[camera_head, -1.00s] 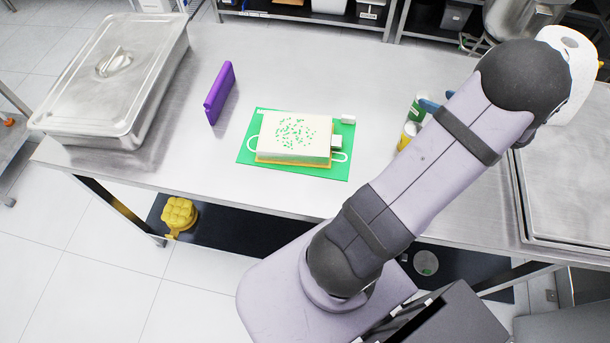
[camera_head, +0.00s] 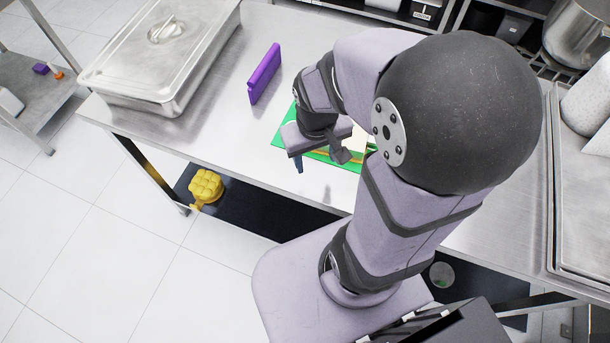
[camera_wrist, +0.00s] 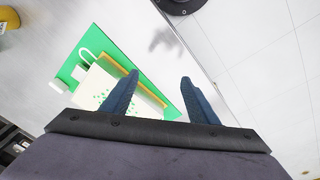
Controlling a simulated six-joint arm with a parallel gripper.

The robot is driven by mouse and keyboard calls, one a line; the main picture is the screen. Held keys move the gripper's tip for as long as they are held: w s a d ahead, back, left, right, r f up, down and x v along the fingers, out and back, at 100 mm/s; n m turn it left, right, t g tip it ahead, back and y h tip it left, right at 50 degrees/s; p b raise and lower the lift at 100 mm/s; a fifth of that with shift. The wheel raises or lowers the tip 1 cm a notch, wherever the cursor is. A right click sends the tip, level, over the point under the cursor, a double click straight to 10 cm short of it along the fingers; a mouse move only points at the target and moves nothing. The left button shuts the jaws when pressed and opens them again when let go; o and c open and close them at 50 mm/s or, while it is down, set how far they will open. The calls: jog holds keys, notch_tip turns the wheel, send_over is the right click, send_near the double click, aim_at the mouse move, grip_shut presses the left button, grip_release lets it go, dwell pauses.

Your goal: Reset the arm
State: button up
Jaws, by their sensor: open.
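My gripper (camera_wrist: 158,95) is open, its two blue fingers apart with nothing between them in the wrist view. In the head view one blue fingertip shows below my wrist, above the table's front edge, and the other is hidden. The green board (camera_wrist: 108,42) lies on the steel table, with a white block (camera_wrist: 97,88) with green specks on it. My gripper is over the front side of the board. In the head view my arm covers most of the board (camera_head: 283,134) and the block.
A lidded steel pan (camera_head: 160,60) stands at the table's left. A purple upright slab (camera_head: 264,73) stands right of it. A steel tray (camera_head: 585,215) and a white paper roll (camera_head: 588,95) are at the right. A yellow lumpy object (camera_head: 205,187) is below the table.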

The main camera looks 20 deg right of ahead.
jog(key=shift+n+g+y, duration=0.3)
jog(key=shift+g+y, duration=0.1)
jog(key=shift+g, duration=0.2)
jog(key=s+a, duration=0.3)
jog(key=a, duration=0.1)
jog(key=shift+s+a, duration=0.2)
jog(key=shift+s, duration=0.15)
